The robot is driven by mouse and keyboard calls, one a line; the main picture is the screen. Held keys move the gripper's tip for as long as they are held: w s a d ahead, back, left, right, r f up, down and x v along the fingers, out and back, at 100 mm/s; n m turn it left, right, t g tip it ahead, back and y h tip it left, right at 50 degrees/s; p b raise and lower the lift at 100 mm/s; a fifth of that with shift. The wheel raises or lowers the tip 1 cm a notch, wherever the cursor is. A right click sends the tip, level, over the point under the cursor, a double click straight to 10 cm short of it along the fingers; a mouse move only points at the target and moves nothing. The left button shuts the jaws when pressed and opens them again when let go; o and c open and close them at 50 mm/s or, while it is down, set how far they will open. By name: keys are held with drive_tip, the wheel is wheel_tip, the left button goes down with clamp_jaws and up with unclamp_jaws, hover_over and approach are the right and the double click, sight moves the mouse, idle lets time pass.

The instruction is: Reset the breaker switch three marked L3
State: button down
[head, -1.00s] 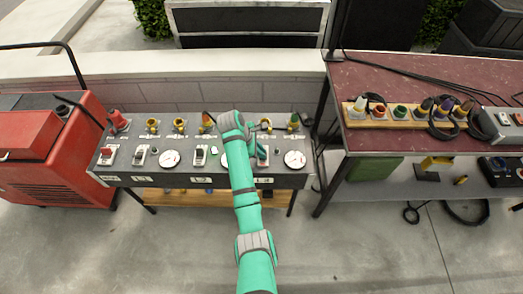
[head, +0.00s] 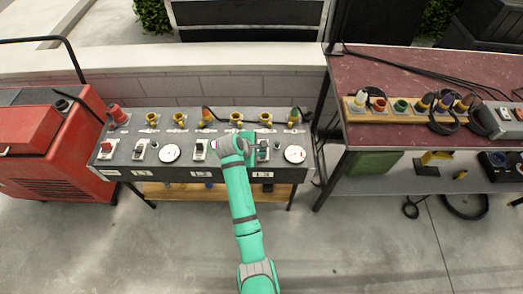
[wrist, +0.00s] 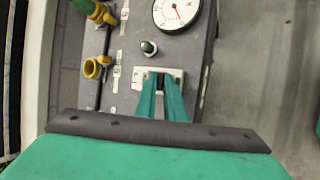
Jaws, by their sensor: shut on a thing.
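The breaker panel (head: 225,172) is a dark grey bench with a row of switches, dials and yellow sockets. The rightmost breaker switch, on a light plate (wrist: 140,79), sits above a front label (head: 262,174) too small to read surely.
Other switches (head: 200,149) and a dial (head: 169,153) stand along the panel to the left. A red machine (head: 45,150) is at the left. A maroon-topped table (head: 410,80) with plugs and cables is at the right. The concrete floor in front is clear.

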drive_tip(key=c, duration=1.9)
unclamp_jaws()
drive_tip(key=shift+o, duration=0.3)
drive_tip(key=shift+f, duration=0.1)
